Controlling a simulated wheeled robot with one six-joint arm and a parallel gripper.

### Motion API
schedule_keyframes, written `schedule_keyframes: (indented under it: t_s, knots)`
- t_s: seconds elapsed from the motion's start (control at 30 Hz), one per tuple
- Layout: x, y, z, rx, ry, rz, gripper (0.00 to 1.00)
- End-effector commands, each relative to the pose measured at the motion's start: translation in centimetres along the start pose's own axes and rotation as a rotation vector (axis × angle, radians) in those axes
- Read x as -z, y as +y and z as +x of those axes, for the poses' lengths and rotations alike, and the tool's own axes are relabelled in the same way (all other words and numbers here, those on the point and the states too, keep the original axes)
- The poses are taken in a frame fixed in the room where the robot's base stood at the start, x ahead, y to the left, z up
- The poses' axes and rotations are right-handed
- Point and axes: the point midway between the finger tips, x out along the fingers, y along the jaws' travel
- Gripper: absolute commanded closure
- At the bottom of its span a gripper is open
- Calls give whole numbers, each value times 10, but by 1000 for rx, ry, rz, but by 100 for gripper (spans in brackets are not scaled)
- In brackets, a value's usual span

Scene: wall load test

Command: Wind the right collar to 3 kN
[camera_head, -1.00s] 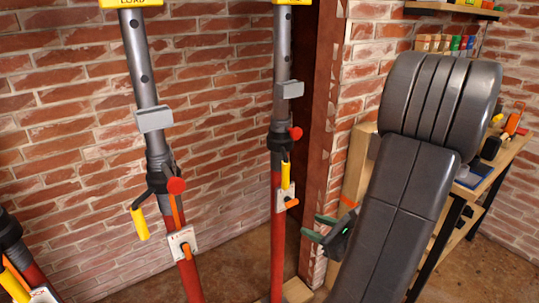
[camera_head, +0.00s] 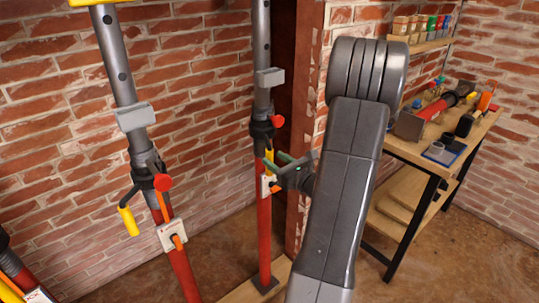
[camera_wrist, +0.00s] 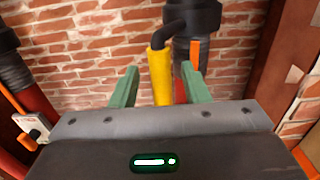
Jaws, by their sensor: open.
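The right prop (camera_head: 264,235) is a red lower tube with a grey upper tube. Its dark collar (camera_head: 262,129) carries a red knob (camera_head: 277,121) and a crank with a yellow handle (camera_head: 269,158), which hangs down. My gripper (camera_head: 277,163) is open beside this handle. A white plate with orange parts (camera_head: 267,187) sits below, partly hidden by my gripper. No load reading is legible.
Another prop (camera_head: 184,275) with its own yellow crank handle (camera_head: 128,221) stands to the left, and part of one more (camera_head: 15,270) shows at the left edge. A brick pillar (camera_head: 312,90) stands just right. A workbench (camera_head: 408,150) with tools is farther right.

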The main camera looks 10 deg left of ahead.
Motion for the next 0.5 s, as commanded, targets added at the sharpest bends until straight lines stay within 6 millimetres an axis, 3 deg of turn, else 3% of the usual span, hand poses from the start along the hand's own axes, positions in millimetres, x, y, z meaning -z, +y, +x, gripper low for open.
schedule_keyframes:
  t_s: [0.2,0.5]
  knots:
    - [0,0,27,-1,0,0,58]
    - [0,0,34,0,1,0,58]
